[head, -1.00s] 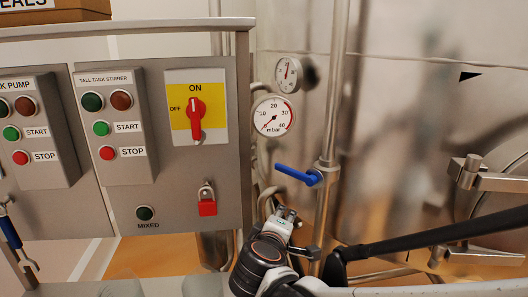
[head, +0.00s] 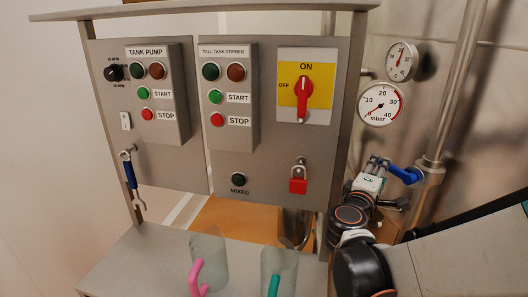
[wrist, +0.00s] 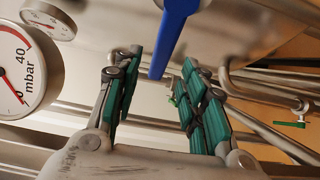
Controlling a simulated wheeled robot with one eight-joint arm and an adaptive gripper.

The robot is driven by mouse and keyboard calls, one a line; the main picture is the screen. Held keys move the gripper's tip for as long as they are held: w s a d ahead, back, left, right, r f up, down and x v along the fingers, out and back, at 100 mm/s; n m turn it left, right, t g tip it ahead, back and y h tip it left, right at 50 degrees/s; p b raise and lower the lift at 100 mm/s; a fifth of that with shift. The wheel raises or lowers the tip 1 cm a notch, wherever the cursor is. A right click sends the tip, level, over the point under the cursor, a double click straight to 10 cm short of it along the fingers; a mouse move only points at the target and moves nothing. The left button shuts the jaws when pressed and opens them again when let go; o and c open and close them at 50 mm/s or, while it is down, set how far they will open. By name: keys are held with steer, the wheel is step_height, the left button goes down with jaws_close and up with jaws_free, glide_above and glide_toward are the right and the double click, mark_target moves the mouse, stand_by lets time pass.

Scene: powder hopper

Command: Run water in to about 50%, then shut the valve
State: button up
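The blue valve handle (head: 405,174) is on the vertical steel pipe at the right in the head view, pointing left. In the wrist view the blue handle (wrist: 174,35) hangs from the top edge, with its end between my green-padded fingers. My gripper (head: 378,163) is at the handle's free end in the head view. In the wrist view my gripper (wrist: 157,80) is open, with a clear gap on both sides of the handle. The mbar gauge (head: 380,104) has its needle near 0. No water or water level is visible.
A smaller dial (head: 401,60) sits above the mbar gauge. The control panel (head: 270,150) with a red switch and padlock stands left of my arm. Two jugs with pink (head: 196,280) and teal (head: 273,286) handles stand on the shelf. Pipes run behind my fingers.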

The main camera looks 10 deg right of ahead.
steer(key=x, duration=0.6)
steer(key=shift+b, duration=0.4)
jaws_close()
